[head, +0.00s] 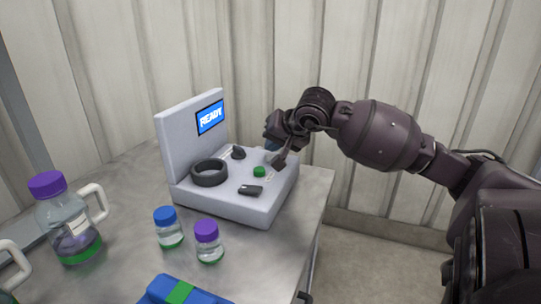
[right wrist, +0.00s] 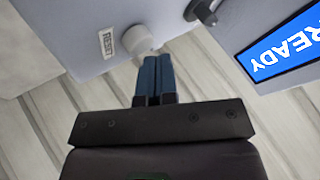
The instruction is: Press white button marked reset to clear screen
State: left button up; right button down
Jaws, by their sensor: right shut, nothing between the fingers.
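The white reset button (right wrist: 138,39) is a round knob on the grey device, beside a small RESET label (right wrist: 107,43) in the right wrist view. My right gripper (right wrist: 152,58) is shut and empty, its blue fingertips close to the button's edge; I cannot tell if they touch it. In the head view my right gripper (head: 279,160) is over the right back part of the device (head: 240,206), and largely covers the button. The screen (head: 210,118) is blue and reads READY; it also shows in the right wrist view (right wrist: 285,50). My left gripper is not in view.
The device top carries a black ring (head: 209,173), a green button (head: 287,172), a black switch (head: 251,189) and a dark knob (head: 238,153). Bottles with blue (head: 165,215) and purple (head: 207,230) caps and a large jug (head: 68,222) stand left and in front. A ribbed wall is behind.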

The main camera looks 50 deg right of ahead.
aim_at(273, 155)
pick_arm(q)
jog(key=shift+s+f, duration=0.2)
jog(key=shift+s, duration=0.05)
pick_arm(e)
jog(key=shift+f, duration=0.5)
dwell(0.6)
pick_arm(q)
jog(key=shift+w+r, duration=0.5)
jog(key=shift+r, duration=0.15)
pick_arm(e)
jog(key=shift+r, duration=0.95)
jog(key=shift+r+p, duration=1.2)
jog(key=shift+r, duration=1.35)
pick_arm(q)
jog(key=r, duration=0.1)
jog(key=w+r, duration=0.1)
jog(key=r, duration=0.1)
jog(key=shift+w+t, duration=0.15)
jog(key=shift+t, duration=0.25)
pick_arm(e)
jog(key=shift+f, duration=0.1)
jog(key=shift+s, duration=0.1)
